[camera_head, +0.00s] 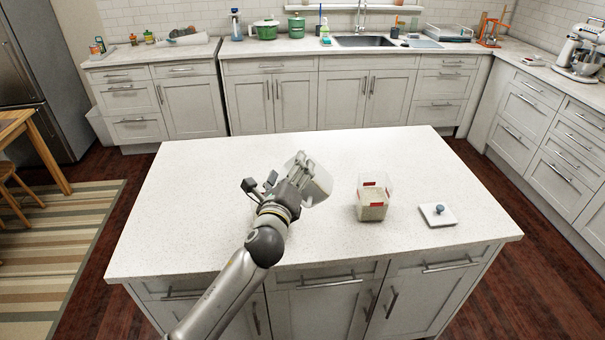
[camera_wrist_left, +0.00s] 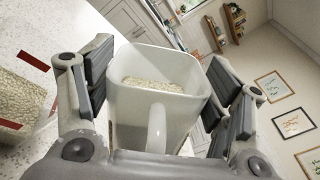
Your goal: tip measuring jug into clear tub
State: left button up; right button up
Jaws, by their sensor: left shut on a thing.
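The white measuring jug (camera_head: 320,184) is in my left gripper (camera_head: 300,182), left of the clear tub. In the left wrist view the jug (camera_wrist_left: 155,110) sits between the two fingers of the gripper (camera_wrist_left: 160,95), handle toward the camera, with pale grains inside. The jug looks tilted in the head view; how far is hard to tell. The clear tub (camera_head: 373,198) stands upright on the island, with red marks on its walls and pale grains in its lower part. The tub (camera_wrist_left: 22,100) also shows at the left of the wrist view. My right gripper is not in view.
The island top (camera_head: 190,200) is otherwise clear. Back counters hold a sink (camera_head: 363,42), green pots (camera_head: 266,29) and a stand mixer (camera_head: 583,50), well away from the island.

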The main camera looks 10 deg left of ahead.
pick_arm(q)
jog(key=shift+a+f+n+b, duration=0.25)
jog(key=shift+a+n+b, duration=0.2)
jog(key=shift+a+n, duration=0.65)
jog(key=shift+a+f+n+b, duration=0.2)
jog(key=shift+a+n+b, duration=0.25)
jog(key=shift+a+n, duration=0.6)
jog(key=shift+a+n+p, duration=0.5)
jog(key=shift+n+p, duration=0.15)
jog(key=shift+p, duration=0.05)
dwell(1.0)
jog(key=shift+a+n+p, duration=0.25)
jog(key=shift+n+p, duration=0.1)
jog(key=shift+n, duration=0.35)
jog(key=shift+a+n+p, duration=0.2)
jog(key=shift+n+p, duration=0.15)
jog(key=shift+n, duration=0.35)
dwell(2.8)
